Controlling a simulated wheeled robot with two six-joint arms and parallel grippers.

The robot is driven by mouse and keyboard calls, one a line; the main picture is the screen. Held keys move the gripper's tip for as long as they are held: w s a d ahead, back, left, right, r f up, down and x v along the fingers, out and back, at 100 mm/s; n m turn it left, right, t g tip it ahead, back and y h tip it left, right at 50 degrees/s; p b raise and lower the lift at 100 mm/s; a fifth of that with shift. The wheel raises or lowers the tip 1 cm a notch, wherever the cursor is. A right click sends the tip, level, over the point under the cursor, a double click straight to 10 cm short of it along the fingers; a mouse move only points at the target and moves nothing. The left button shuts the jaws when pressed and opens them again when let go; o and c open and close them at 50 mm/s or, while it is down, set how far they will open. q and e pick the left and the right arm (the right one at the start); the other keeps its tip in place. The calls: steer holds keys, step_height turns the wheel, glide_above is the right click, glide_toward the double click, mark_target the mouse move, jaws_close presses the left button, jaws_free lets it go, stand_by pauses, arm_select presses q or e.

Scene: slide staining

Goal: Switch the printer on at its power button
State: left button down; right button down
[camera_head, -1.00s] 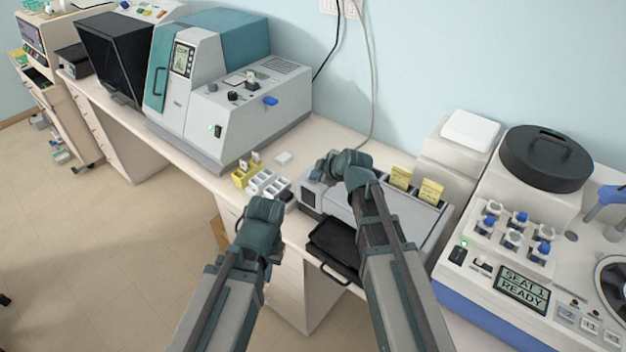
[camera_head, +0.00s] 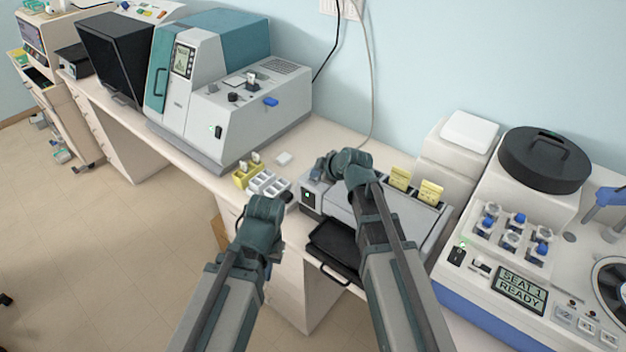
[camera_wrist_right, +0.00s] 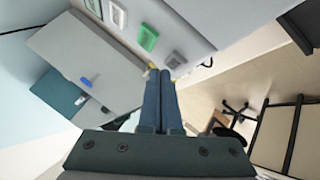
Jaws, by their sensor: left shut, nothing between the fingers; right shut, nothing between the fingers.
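The printer (camera_head: 424,226) is the grey machine in the middle of the bench, partly hidden by my right arm. A small green light glows at its power button (camera_head: 308,195), on the dark panel at its left end. My right gripper (camera_head: 323,162) is over the printer's left end; its fingers are shut and empty in the right wrist view (camera_wrist_right: 159,73). A green rectangular part (camera_wrist_right: 148,37) lies just beyond the fingertips there; contact is not clear. My left gripper (camera_head: 275,203) is shut and empty, left of the printer, in front of the bench.
A black tray (camera_head: 335,245) juts from the printer's front. White and yellow racks (camera_head: 266,182) stand left of it. The grey-and-teal machine (camera_head: 262,118) is further left. A white machine with a display (camera_head: 522,288) stands close on the right.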

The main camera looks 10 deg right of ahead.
mark_target(316, 182)
step_height(316, 182, up, 6)
steer(key=p, duration=0.6)
steer(key=s+a+f+m+g+h+b, duration=0.2)
steer(key=s+f+m+g+b, duration=0.2)
steer(key=s+f, duration=0.4)
steer(key=s+a+f+m+g+h+b, duration=0.1)
steer(key=s+f+m+g+h+b, duration=0.2)
steer(key=s+f, duration=0.5)
steer(key=s+m+g+b, duration=0.1)
steer(key=s+m+b, duration=0.1)
steer(key=s, duration=0.9)
steer(key=shift+a+m+g+b, duration=0.3)
steer(key=shift+a+m, duration=0.1)
steer(key=shift+m, duration=0.3)
